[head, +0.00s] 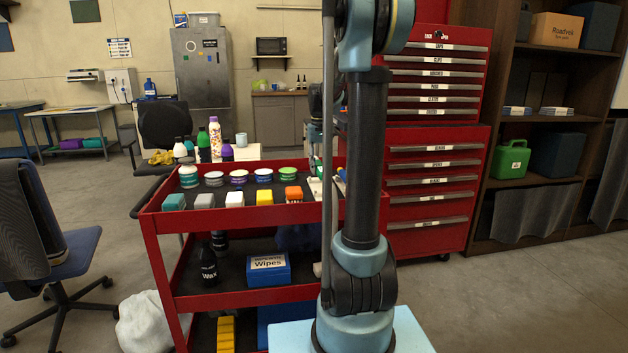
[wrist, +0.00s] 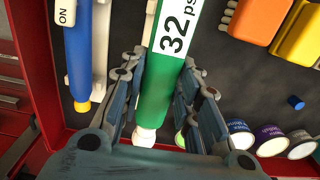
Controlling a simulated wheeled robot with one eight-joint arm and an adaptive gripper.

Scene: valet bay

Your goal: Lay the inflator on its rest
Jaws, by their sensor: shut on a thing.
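The inflator (wrist: 172,65) is a green bar with a white label reading "32 ps", the rest of the label cut off, and a white tip at its near end. It shows large in the wrist view above the dark tray floor (wrist: 228,70). My gripper (wrist: 160,78) has one finger on each side of the green body and is shut on it. A white piece (wrist: 150,20) shows beside its far end; I cannot tell whether it is the rest or whether they touch. In the head view my arm hides most of this area.
A blue tool (wrist: 78,50) marked "ON" lies left, beside a white strip (wrist: 101,45). Orange (wrist: 255,18) and yellow (wrist: 298,38) blocks, a small blue piece (wrist: 295,102) and several jars (wrist: 270,138) lie right. The red cart (head: 215,218) has a raised rim.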

